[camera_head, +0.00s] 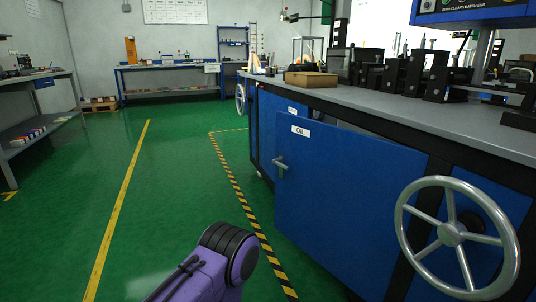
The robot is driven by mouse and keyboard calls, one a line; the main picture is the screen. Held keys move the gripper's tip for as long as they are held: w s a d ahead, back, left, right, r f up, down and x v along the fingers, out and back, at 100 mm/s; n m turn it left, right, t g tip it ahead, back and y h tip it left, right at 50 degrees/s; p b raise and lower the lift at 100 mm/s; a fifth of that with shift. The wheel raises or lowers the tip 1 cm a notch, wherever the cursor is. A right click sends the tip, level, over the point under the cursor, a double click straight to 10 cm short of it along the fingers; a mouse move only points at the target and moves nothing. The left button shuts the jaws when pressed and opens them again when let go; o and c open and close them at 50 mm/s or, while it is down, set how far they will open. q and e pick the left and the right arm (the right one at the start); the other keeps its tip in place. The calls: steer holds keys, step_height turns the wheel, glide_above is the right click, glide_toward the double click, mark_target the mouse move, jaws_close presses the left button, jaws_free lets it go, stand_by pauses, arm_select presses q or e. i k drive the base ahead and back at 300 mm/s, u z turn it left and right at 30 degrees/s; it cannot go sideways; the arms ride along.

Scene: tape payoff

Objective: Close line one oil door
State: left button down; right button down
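The blue oil door (345,195) is on the front of the long machine cabinet, with a white "OIL" label (300,131) near its upper left corner. A metal handle (281,166) is at its left edge. The door stands out from the cabinet front, ajar, with its left edge free and its right side at the dark frame. The gap behind it is mostly hidden by the door. A purple link of one of my arms with a black ringed joint shows at the bottom, left of the door and apart from it. Neither gripper is in view.
A large grey handwheel (451,235) sits on the cabinet front right of the door. The grey worktop (400,110) carries black devices and a cardboard box (311,79). Green floor left of the black-yellow floor tape (236,178) is clear.

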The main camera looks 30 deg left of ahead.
mark_target(339, 192)
steer(key=u, duration=2.25)
steer(key=i, duration=1.3)
steer(key=z, duration=2.75)
